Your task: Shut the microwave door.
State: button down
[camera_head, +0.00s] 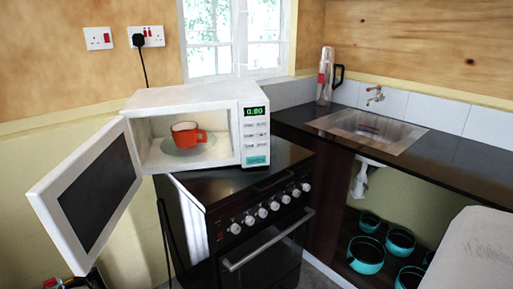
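The white microwave (185,97) stands on top of the black stove. Its door (95,190) is wide open, hinged at the left side and swung out to the left toward me. The door has a dark window panel in a white frame. Inside the lit cavity an orange-red mug (188,135) stands on the round turntable plate. The control panel (255,135) with a green display is at the right of the cavity. My gripper is not in this view.
The black stove (265,215) has a row of knobs and an oven handle. A dark counter (450,160) with a metal sink (368,128) and a flask (326,75) is at right. Several teal pots (366,254) sit below. A dark-and-red object (75,282) is at lower left.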

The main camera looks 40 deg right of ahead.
aim_at(79, 203)
jog(key=k+l+u, duration=0.1)
jog(key=l+u, duration=0.3)
jog(key=l, duration=0.95)
